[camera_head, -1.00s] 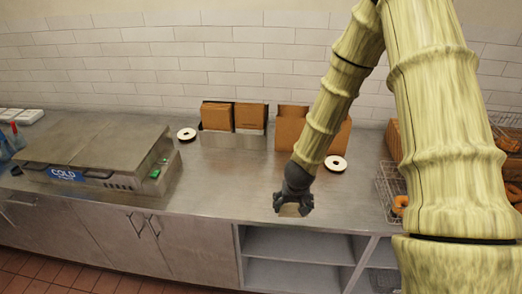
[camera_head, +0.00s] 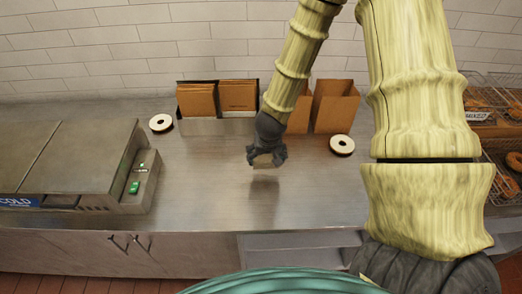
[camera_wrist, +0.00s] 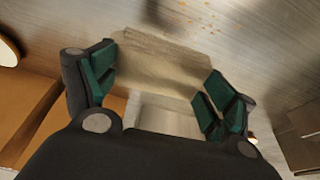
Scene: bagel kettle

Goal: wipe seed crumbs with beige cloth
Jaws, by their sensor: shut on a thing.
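The beige cloth (camera_wrist: 165,65) hangs between the green-padded fingers of my gripper (camera_wrist: 160,88) in the wrist view. My gripper is shut on it. In the head view my gripper (camera_head: 266,157) points down above the steel counter, with a shadow below it; the cloth is hard to make out there. The seed crumbs (camera_wrist: 203,14) are small orange specks on the steel at the top of the wrist view, beyond the cloth and apart from it. I cannot make out the crumbs in the head view.
Brown boxes (camera_head: 238,97) stand at the back of the steel counter (camera_head: 210,180). White-and-dark rings (camera_head: 161,123) lie on either side. A cold unit (camera_head: 70,160) is at left, bagel baskets (camera_head: 503,165) at right. The middle counter is mostly clear.

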